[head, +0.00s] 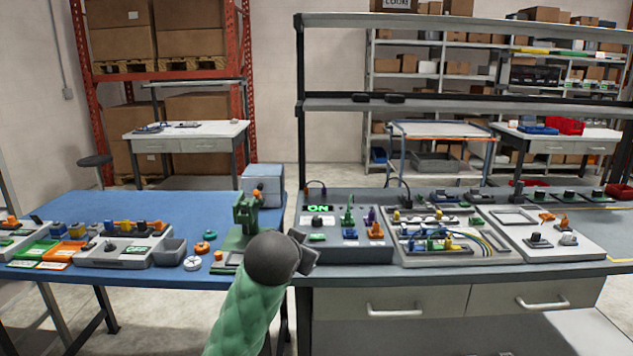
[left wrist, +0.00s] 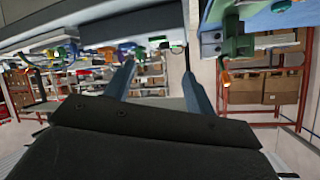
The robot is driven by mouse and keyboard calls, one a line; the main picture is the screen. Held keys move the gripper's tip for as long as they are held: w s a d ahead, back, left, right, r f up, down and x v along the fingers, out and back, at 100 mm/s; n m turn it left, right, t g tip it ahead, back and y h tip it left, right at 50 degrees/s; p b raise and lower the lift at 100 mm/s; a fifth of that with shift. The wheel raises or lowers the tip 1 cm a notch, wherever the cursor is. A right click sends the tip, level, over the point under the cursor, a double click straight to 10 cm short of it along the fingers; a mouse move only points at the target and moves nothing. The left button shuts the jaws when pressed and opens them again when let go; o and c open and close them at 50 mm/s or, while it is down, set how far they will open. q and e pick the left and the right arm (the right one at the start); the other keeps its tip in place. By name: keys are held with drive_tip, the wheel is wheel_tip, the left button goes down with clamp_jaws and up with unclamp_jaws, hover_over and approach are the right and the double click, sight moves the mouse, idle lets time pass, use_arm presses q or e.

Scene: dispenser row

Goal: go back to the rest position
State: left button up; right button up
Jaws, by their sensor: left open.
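My left gripper (head: 304,254) is in front of the benches, near the gap between the blue table and the grey workbench. Its green-sleeved arm comes up from the bottom of the head view. In the left wrist view the two fingers (left wrist: 160,82) stand apart with nothing between them. The wrist view is upside down, with the table edges at the top. My right gripper is in neither view.
A green press (head: 246,215) stands on the blue table (head: 150,203) just behind my left arm; it also shows in the wrist view (left wrist: 236,46). A control box with an ON display (head: 345,236) and trays of connectors are on the grey workbench (head: 460,277).

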use_arm(q)
drive_tip(key=s+a+f+n+g+p, duration=0.25)
drive_tip(key=s+a+f, duration=0.25)
drive_tip(key=s+f, duration=0.7)
drive_tip(key=s+a+f+n+g+p, duration=0.1)
drive_tip(key=s+a+f+g, duration=0.3)
drive_tip(key=s+f, duration=0.9)
drive_tip(key=s+f+g+p, duration=0.1)
drive_tip(key=s+f+g, duration=0.2)
drive_tip(key=s+f, duration=1)
drive_tip(key=s, duration=0.4)
drive_tip(key=shift+a+g, duration=0.35)
drive_tip(key=shift+a, duration=0.05)
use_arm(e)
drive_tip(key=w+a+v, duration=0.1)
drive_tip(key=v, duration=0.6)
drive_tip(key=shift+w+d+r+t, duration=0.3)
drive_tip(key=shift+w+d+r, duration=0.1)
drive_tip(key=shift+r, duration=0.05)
